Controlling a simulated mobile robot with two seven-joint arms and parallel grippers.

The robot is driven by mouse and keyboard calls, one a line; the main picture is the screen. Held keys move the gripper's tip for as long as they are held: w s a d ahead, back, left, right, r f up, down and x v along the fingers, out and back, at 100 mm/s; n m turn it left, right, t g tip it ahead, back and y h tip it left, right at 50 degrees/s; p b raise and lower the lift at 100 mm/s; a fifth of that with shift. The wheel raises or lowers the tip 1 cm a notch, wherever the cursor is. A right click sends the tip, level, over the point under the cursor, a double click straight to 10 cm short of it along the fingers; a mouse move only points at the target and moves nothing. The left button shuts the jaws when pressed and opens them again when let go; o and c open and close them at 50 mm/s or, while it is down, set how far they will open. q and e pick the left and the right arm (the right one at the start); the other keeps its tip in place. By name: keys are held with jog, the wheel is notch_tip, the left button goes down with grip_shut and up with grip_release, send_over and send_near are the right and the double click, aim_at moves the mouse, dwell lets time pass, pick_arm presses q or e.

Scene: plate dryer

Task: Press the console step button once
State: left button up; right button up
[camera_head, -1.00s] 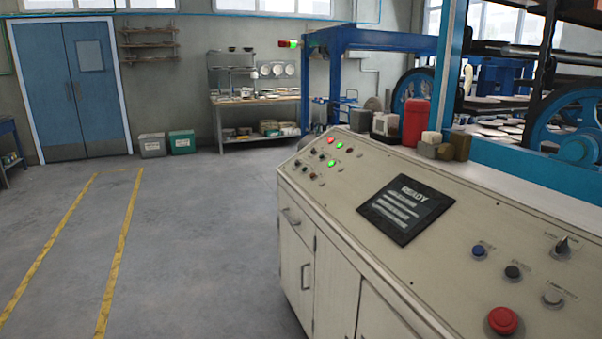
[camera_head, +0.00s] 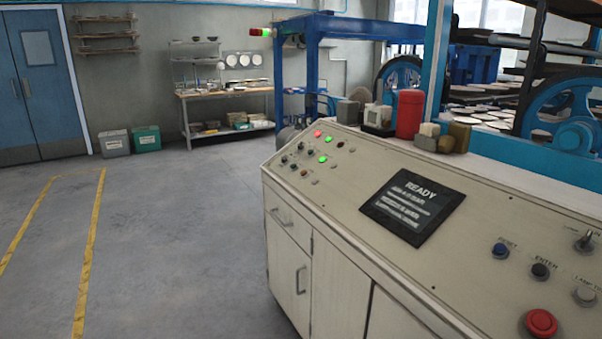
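The cream control console (camera_head: 340,225) stands at the right with a sloped top. Its dark screen (camera_head: 412,206) reads READY at the top; the smaller lines are hard to read. At its near right are a blue button (camera_head: 500,251) labelled RESET, a black button (camera_head: 540,271) that seems labelled ENTER, a pale button (camera_head: 585,296) labelled LAMP with the rest cut off, a large red button (camera_head: 541,323) and a toggle switch (camera_head: 586,240). Small buttons and red and green lamps (camera_head: 323,158) sit at its far left end. I cannot read a step label. Neither gripper shows.
A red canister (camera_head: 409,114) and small blocks (camera_head: 436,138) stand along the console's back edge. Blue machinery (camera_head: 577,134) with wheels and racks of plates is behind it. The grey floor (camera_head: 165,245) to the left is clear, with yellow lines.

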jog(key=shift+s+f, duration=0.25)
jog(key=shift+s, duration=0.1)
